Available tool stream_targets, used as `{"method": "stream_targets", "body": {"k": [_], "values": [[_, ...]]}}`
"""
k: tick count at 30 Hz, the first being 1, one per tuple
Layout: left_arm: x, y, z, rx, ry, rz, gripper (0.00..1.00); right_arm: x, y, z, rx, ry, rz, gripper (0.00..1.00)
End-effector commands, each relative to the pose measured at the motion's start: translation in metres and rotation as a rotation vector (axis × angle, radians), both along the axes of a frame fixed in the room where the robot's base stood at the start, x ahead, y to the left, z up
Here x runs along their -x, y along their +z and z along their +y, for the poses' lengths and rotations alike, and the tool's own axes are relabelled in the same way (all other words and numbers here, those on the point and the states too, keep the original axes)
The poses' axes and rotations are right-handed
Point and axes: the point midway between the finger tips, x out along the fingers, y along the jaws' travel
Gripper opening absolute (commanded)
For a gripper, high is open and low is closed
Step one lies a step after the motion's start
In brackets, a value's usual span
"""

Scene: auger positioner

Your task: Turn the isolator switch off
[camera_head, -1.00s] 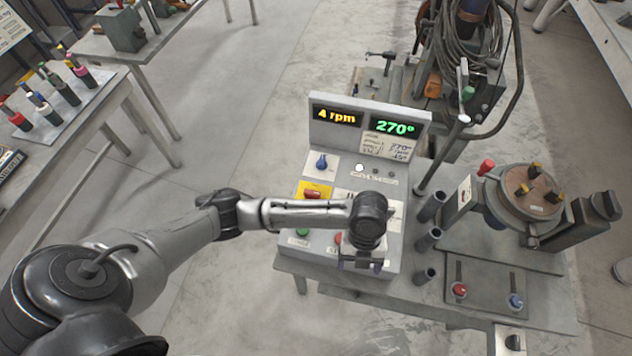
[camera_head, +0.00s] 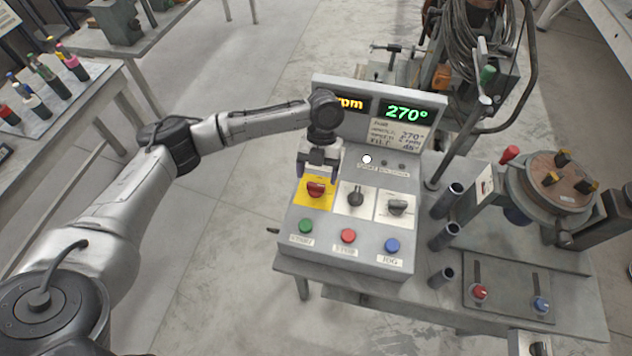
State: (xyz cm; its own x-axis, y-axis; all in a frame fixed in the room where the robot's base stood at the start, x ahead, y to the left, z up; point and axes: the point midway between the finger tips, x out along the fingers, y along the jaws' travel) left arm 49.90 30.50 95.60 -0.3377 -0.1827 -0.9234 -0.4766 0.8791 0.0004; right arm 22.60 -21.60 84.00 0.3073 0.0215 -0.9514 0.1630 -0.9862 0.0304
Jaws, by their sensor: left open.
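The isolator switch (camera_head: 316,189) is a red rotary knob on a yellow plate (camera_head: 308,202), at the left of the grey control box's sloped panel. My left gripper (camera_head: 317,176) points down just above the red knob, with its fingers open around or just over the knob's upper edge. I cannot tell whether they touch it. The gripper and wrist hide part of the panel's upper left and part of the rpm display. My right gripper is not in view.
The panel also has two dark knobs (camera_head: 355,196), (camera_head: 397,206) and green (camera_head: 306,226), red (camera_head: 348,236) and blue (camera_head: 392,245) buttons. A display (camera_head: 406,112) reads 270°. A round positioner table (camera_head: 557,183) and upright tubes (camera_head: 444,236) stand at right.

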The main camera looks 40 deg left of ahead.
Motion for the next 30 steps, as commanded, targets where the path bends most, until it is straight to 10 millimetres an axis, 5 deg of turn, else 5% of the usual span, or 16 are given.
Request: {"method": "stream_targets", "body": {"k": [9,20,30], "values": [[0.01,-0.027,-0.005,-0.002,0.001,0.0,0.77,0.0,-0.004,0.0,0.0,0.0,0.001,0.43],[0.011,-0.029,-0.006,-0.001,0.001,-0.001,0.76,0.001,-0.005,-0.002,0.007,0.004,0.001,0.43],[0.011,-0.029,-0.006,0.0,0.0,-0.001,0.43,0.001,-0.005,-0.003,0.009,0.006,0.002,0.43]]}}
